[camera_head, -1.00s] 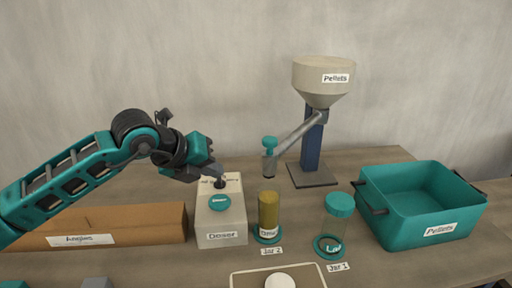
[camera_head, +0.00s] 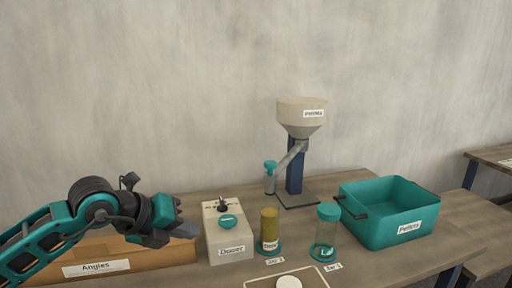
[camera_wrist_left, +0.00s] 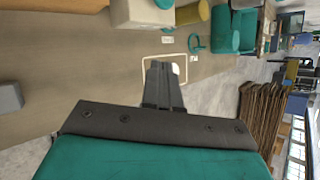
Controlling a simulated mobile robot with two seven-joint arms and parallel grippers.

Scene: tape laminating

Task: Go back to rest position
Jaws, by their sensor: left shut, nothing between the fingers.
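My left gripper (camera_head: 186,231) is shut and empty, left of the white doser box (camera_head: 229,246) and in front of the cardboard box labelled Angles. In the left wrist view its shut fingers (camera_wrist_left: 162,88) point over the table, with nothing between them. The doser has a teal button and a dark lever on top. My right gripper is not in view.
A yellow-filled jar (camera_head: 269,228) and a clear jar with a teal lid (camera_head: 326,232) stand right of the doser. Behind them is the pellet hopper (camera_head: 302,114). A teal pellet bin (camera_head: 390,212) stands at right. The Angles box (camera_head: 70,262) lies at left.

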